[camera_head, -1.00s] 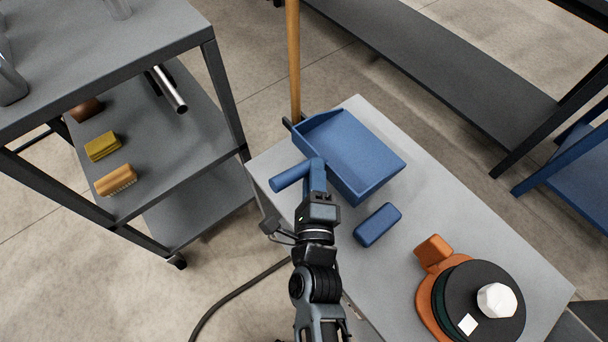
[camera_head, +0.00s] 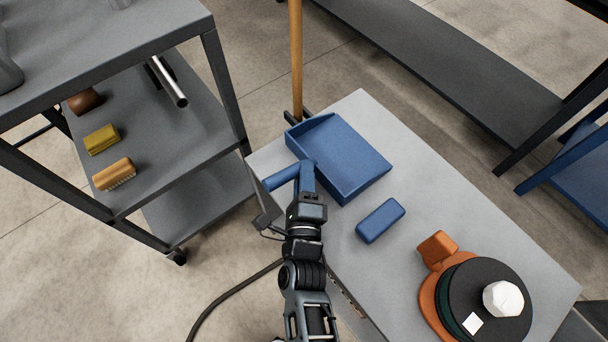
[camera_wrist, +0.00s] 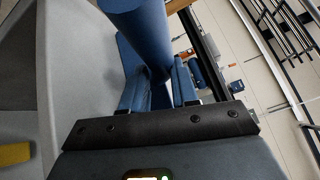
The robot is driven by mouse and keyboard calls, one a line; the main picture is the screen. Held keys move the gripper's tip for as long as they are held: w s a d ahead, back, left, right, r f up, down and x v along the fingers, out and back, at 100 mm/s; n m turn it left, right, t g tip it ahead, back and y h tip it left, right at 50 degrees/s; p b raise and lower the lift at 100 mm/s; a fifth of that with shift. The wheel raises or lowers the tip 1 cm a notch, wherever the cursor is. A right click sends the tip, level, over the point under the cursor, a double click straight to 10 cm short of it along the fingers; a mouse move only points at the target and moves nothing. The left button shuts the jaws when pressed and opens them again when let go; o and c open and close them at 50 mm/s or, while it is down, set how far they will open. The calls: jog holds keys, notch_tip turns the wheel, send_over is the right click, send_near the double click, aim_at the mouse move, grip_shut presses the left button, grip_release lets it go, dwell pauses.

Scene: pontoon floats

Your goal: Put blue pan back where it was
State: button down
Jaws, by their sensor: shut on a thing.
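The blue pan (camera_head: 345,158) is a dustpan-like tray with raised walls and a round handle (camera_head: 281,177). It is over the far left end of the grey table (camera_head: 440,210); I cannot tell whether it touches the top. My gripper (camera_head: 306,170) is shut on the handle, which points left past the table edge. In the wrist view the blue handle (camera_wrist: 140,22) rises between the fingers of my gripper (camera_wrist: 160,88), and most of the pan is hidden.
A blue block (camera_head: 380,220), an orange piece (camera_head: 437,250) and a black disc (camera_head: 490,290) with a white lump lie on the table. A grey shelf cart (camera_head: 165,150) stands left. A wooden pole (camera_head: 296,60) stands behind the pan. A low dark bench (camera_head: 450,70) is beyond.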

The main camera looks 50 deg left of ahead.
jog(key=c, duration=0.8)
grip_release()
jog(key=shift+c, duration=0.2)
jog(key=shift+r+p, duration=0.1)
jog(key=shift+p, duration=0.25)
jog(key=v, duration=1.2)
jog(key=d, duration=0.3)
jog(key=d+n+t+h, duration=0.1)
jog(key=d, duration=0.3)
jog(key=d+h, duration=0.1)
jog(key=d, duration=0.2)
jog(key=shift+d+r+n, duration=0.25)
jog(key=shift+d+n, duration=0.1)
jog(key=shift+n, duration=0.05)
jog(key=s+d+r+n+t+h, duration=0.1)
jog(key=s+d+r+n+h, duration=0.1)
jog(key=d, duration=0.5)
jog(key=s+d+r+n+t+h, duration=0.1)
jog(key=d+r+h, duration=0.1)
jog(key=d, duration=0.4)
jog(key=s+d+r+n+h, duration=0.7)
jog(key=s+d+r, duration=0.4)
jog(key=d+r, duration=0.3)
jog(key=shift+s+r, duration=0.3)
jog(key=shift+r, duration=0.45)
